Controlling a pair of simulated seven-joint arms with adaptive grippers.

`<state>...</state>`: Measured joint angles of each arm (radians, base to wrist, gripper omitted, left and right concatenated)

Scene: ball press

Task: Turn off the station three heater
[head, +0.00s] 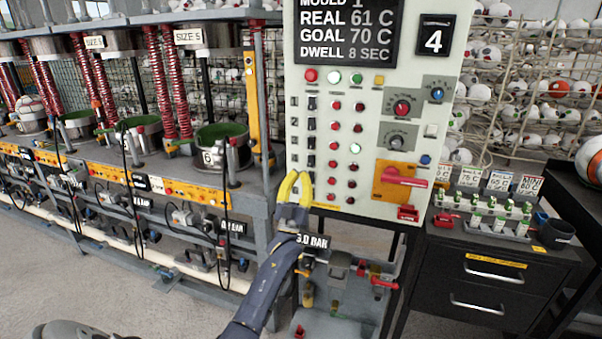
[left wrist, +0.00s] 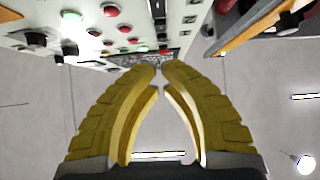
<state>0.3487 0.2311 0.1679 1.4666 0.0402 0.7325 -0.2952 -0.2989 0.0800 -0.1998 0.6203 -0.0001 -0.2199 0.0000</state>
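The white control panel (head: 370,70) stands upright at the centre of the head view. Small black switches run down its left side; the third one down (head: 311,142) has a red lamp (head: 334,145) and a lit green lamp (head: 355,148) in its row. The rows above and below show red lamps. My left gripper (head: 297,178) has yellow fingers and is at the panel's lower left, below the third switch. It covers part of the lower switch column. In the left wrist view its fingertips (left wrist: 160,67) come together with nothing between them. My right gripper is not in view.
Station benches with pots (head: 222,145) and red springs stand at the left. A red handle on an orange plate (head: 400,183) sticks out at the panel's lower right. A dark drawer cabinet (head: 490,275) stands at the right. Valves and fittings (head: 340,270) sit below the panel.

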